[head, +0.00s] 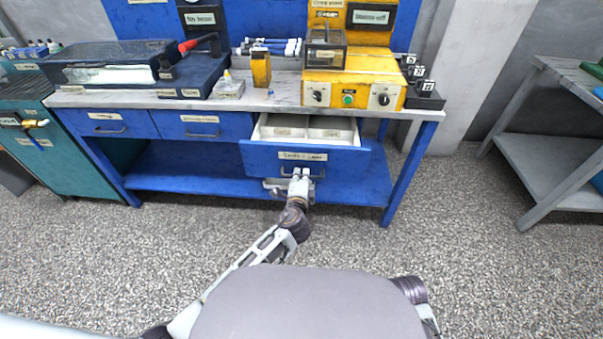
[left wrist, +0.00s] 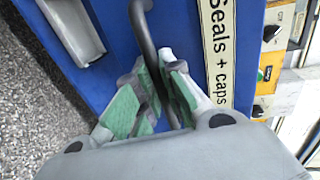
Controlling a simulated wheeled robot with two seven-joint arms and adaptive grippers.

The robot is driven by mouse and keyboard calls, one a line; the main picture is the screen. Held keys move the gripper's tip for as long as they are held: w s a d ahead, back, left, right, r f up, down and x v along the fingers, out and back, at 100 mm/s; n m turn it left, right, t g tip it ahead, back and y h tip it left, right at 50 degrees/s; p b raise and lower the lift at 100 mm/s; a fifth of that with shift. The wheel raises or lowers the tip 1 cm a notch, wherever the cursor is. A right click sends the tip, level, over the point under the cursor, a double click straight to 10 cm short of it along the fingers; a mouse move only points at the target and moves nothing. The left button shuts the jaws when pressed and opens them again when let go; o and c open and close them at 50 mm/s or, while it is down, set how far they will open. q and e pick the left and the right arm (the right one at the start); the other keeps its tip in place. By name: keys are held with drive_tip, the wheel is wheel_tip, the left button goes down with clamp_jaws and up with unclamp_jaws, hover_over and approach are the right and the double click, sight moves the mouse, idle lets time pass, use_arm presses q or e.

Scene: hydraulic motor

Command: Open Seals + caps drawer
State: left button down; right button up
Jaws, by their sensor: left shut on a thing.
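The Seals + caps drawer (head: 345,161) is the rightmost blue drawer under the workbench. It is pulled out, and its pale divided inside shows from above. Its label (left wrist: 217,60) reads "Seals + caps" in the left wrist view. My left gripper (head: 300,174) is at the drawer front, below the label. In the left wrist view the green-padded fingers (left wrist: 163,95) are shut on the dark bar handle (left wrist: 146,35). Part of the handle is hidden between the fingers. My right gripper is not in view.
Two shut blue drawers (head: 110,124) are at the left under the bench top (head: 150,98). A yellow control box (head: 352,85) stands on the bench above the open drawer. The speckled floor in front is clear. A grey side table (head: 545,150) stands at the right.

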use_arm(q)
drive_tip(key=shift+v, duration=0.8)
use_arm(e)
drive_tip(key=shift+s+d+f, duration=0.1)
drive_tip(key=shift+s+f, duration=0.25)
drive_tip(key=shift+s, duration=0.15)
use_arm(q)
drive_tip(key=shift+f, duration=0.15)
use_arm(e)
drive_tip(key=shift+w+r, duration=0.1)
use_arm(q)
drive_tip(key=c, duration=1.5)
unclamp_jaws()
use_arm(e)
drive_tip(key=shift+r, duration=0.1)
